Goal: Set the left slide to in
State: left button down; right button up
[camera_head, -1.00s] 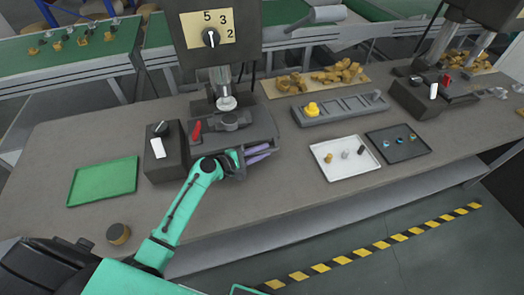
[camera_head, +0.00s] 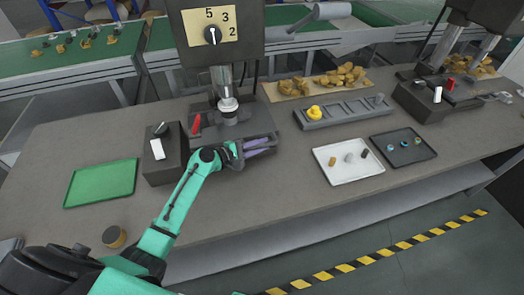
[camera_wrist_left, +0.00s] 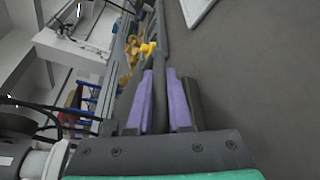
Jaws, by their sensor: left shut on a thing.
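The left slide (camera_head: 246,129) is a dark grey plate at the base of the left press, under its metal spindle (camera_head: 228,104). My left gripper (camera_head: 261,147) is at the slide's front edge, its purple fingers pointing right. In the left wrist view the two purple fingers (camera_wrist_left: 162,101) lie either side of a thin dark bar, which seems to be part of the slide. My left gripper is shut on it. The green forearm and wrist hide part of the slide's front left. My right gripper is not in view.
A dark box with a white switch (camera_head: 158,149) and a red lever (camera_head: 195,124) stand left of the slide. A green tray (camera_head: 101,184) lies further left. A white tray (camera_head: 347,181) and a black tray (camera_head: 405,160) lie right. The bench front is mostly clear.

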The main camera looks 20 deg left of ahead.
pick_arm(q)
jog(key=c, duration=0.8)
grip_release()
jog(key=shift+w+a+r, duration=0.1)
jog(key=shift+a, duration=0.05)
jog(key=shift+c, duration=0.2)
jog(key=b+v, duration=0.2)
jog(key=v, duration=1.2)
jog(key=shift+a+b, duration=0.25)
jog(key=shift+b, duration=0.1)
